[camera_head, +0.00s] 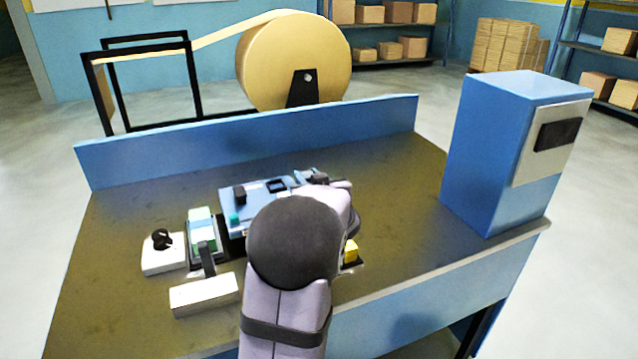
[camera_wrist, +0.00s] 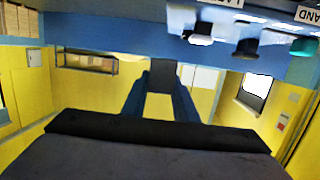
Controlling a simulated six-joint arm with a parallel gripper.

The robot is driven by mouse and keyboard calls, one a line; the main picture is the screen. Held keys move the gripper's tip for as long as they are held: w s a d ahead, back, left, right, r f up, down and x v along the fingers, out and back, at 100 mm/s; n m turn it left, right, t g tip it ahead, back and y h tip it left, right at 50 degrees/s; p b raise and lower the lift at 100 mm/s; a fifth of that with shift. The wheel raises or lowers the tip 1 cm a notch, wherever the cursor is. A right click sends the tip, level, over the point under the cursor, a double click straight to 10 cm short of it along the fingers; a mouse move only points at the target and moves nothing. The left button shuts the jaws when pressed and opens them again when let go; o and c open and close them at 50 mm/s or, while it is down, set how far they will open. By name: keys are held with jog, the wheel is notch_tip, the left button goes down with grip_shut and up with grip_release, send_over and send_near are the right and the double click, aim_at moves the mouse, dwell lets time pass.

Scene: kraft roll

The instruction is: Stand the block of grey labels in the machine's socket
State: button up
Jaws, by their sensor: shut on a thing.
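In the wrist view my gripper (camera_wrist: 162,80) is shut on a dark grey block (camera_wrist: 164,72), with one finger on each side of it. The block's far face and lower end are hidden. In the head view my own arm covers the gripper and the block. A blue machine (camera_head: 257,206) with a black knob and a teal button lies on the bench, partly behind my arm. In the wrist view a blue panel with white, black and teal knobs (camera_wrist: 247,48) shows at the top, its lettering upside down. I cannot make out the socket clearly.
To the machine's left are a tray with a white and teal block (camera_head: 201,222), a white box with a black knob (camera_head: 163,254) and a white box with a dark lever (camera_head: 204,295). A yellow piece (camera_head: 350,251) sits beside my arm. A tall blue cabinet (camera_head: 495,150) stands right.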

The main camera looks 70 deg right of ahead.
jog(key=w+d+p, duration=0.2)
jog(key=w+p, duration=0.2)
jog(key=w, duration=0.2)
jog(key=w+d+n+t+y+p, duration=0.1)
jog(key=w+d+p, duration=0.2)
jog(key=w+p, duration=0.2)
jog(key=shift+w+d+r, duration=0.3)
jog(key=shift+w+r, duration=0.05)
jog(key=shift+w, duration=0.7)
jog(key=shift+f, duration=0.2)
jog(key=shift+f+b, duration=1.95)
jog(key=shift+f, duration=0.5)
jog(key=shift+f+b, duration=0.7)
jog(key=shift+f, duration=0.15)
jog(key=o, duration=1.1)
jog(key=shift+s, duration=0.1)
